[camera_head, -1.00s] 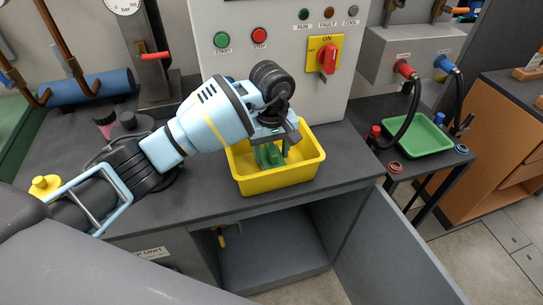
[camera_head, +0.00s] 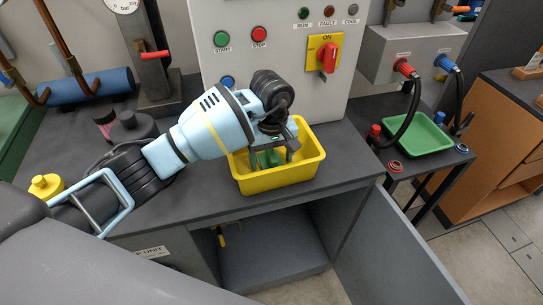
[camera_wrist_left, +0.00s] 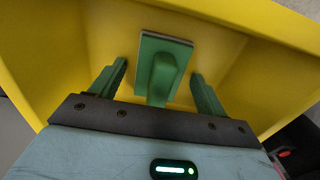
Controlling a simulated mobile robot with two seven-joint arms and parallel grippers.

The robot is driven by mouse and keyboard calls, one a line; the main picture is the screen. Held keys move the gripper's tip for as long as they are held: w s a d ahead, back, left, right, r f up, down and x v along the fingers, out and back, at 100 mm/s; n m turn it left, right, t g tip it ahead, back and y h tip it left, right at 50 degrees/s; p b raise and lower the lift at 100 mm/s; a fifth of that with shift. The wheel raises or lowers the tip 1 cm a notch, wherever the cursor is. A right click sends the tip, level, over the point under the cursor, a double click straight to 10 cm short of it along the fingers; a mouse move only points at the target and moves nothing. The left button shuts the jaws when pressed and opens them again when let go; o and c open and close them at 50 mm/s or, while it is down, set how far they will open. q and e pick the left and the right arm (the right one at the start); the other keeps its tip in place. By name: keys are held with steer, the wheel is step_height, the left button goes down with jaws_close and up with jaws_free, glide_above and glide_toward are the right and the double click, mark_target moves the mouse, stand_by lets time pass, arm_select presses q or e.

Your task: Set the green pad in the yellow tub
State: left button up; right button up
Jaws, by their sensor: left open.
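The yellow tub (camera_head: 285,178) stands on the dark bench top in front of the control panel. The green pad (camera_wrist_left: 160,68), a flat plate with a raised grip, is inside the tub. It shows partly in the head view (camera_head: 268,159), with my gripper covering some of it. My left gripper (camera_wrist_left: 155,88) reaches into the tub from above and is open. Its two fingers stand on either side of the pad's grip, with a gap on each side. My right gripper is not in view.
The control panel (camera_head: 280,80) stands close behind the tub. A side table at the right holds a green tray (camera_head: 418,136) and hoses. A yellow knob-like object (camera_head: 46,186) and dark round items are left on the bench. An open cabinet door (camera_head: 390,240) is below.

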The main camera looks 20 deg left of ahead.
mark_target(271, 153)
arm_select(q)
step_height(271, 153, up, 12)
steer(key=shift+r, duration=0.2)
stand_by(0.4)
steer(key=shift+f, duration=0.1)
